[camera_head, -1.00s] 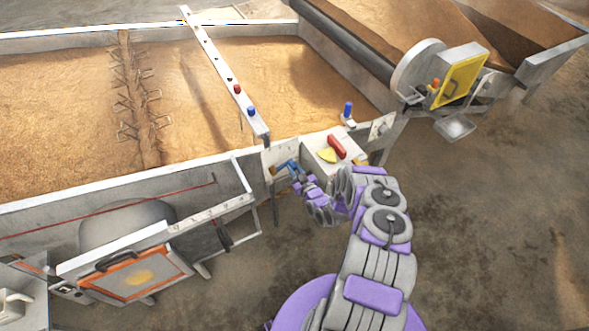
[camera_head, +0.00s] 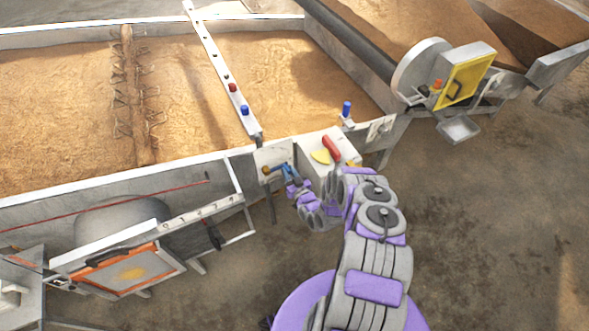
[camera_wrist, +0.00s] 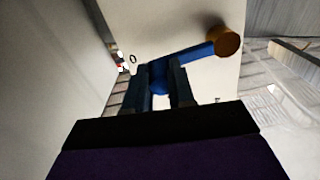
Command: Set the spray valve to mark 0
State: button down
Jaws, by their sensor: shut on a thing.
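The spray valve is a blue lever (camera_wrist: 190,53) on a round brass-coloured hub (camera_wrist: 228,42), mounted on a pale panel (camera_wrist: 185,18). In the wrist view the lever runs left and slightly down from the hub to its blue end. My gripper (camera_wrist: 160,73) has its two dark fingers on either side of that end, shut on it. A mark "0" (camera_wrist: 132,59) shows on the panel just left of the fingers; other marks are not readable. In the head view the lever (camera_head: 279,168) and hub (camera_head: 266,170) are small, with my gripper (camera_head: 287,174) at the lever.
A pale box (camera_head: 312,152) with a red handle (camera_head: 331,148) and yellow sector stands just right of the valve. The grain bed (camera_head: 200,130) lies behind. A metal frame (camera_head: 235,185) and orange-edged panel (camera_head: 130,272) are at left. Open floor (camera_head: 480,230) lies right.

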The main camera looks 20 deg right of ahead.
jog(key=shift+a+f+m+h, duration=0.3)
jog(key=shift+a+m, duration=0.1)
jog(key=shift+m, duration=0.1)
jog(key=shift+b, duration=0.35)
jog(key=shift+d+f+m, duration=0.15)
jog(key=shift+d+m, duration=0.25)
jog(key=shift+d, duration=0.3)
jog(key=c, duration=1.3)
grip_release()
jog(key=shift+a, duration=0.15)
jog(key=o, duration=0.3)
jog(key=shift+a, duration=0.3)
jog(key=shift+o, duration=0.2)
jog(key=shift+s+d, duration=0.15)
jog(key=shift+d, duration=0.2)
jog(key=s, duration=1.7)
jog(key=shift+b, duration=0.3)
